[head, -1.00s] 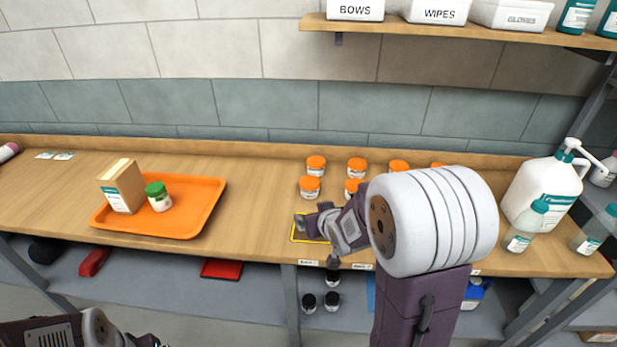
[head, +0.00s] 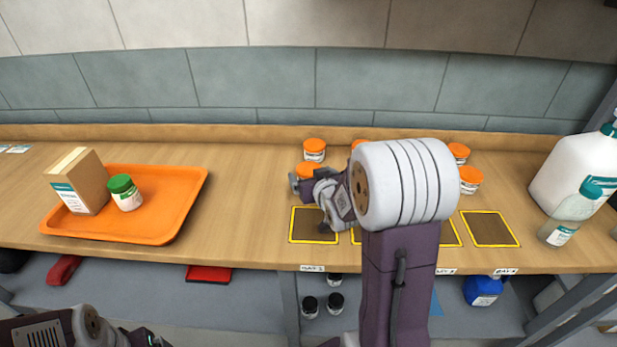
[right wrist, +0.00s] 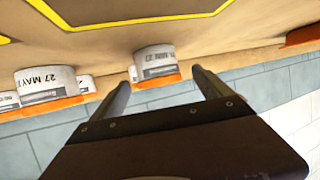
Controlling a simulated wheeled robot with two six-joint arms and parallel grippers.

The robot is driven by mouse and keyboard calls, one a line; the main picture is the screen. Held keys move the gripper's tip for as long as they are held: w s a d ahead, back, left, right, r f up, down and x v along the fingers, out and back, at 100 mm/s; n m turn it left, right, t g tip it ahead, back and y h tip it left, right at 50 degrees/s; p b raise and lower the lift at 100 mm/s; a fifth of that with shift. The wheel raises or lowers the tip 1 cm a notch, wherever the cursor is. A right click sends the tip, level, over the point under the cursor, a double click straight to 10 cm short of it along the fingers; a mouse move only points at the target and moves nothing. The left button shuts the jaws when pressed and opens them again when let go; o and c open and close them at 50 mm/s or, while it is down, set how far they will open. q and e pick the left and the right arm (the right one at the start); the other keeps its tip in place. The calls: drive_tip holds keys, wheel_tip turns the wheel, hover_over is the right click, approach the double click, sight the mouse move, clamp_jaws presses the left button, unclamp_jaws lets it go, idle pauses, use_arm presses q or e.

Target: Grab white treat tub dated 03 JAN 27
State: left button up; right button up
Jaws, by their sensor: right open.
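White tubs with orange lids stand on the bench in the head view, among them a back-left tub (head: 314,156) and a front-left one (head: 308,169). My right gripper (head: 297,184) is open beside the front-left tub, partly covering it. In the right wrist view, upside down, a tub (right wrist: 155,62) shows between the open fingers (right wrist: 160,88); its printed date is too small to read surely. Another tub (right wrist: 45,84) at left there seems to read 27 MAY. My arm hides some tubs. My left gripper (head: 150,339) is cut off at the bottom edge.
An orange tray (head: 150,225) holds a cardboard box (head: 77,182) and a green-lidded jar (head: 125,193). Yellow-edged mats (head: 490,229) lie along the bench front. The bench between tray and tubs is clear.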

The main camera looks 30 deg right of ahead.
sight(306, 169)
drive_tip(key=shift+x, duration=1.15)
drive_tip(key=x, duration=0.4)
drive_tip(key=shift+w+d+f, duration=0.1)
drive_tip(key=shift+w+d, duration=0.05)
drive_tip(key=shift+w, duration=0.05)
drive_tip(key=shift+s, duration=0.1)
drive_tip(key=c, duration=1.5)
wheel_tip(306, 169, up, 9)
drive_tip(key=shift+r+p, duration=0.2)
drive_tip(key=shift+p, duration=0.95)
drive_tip(key=shift+r, duration=0.4)
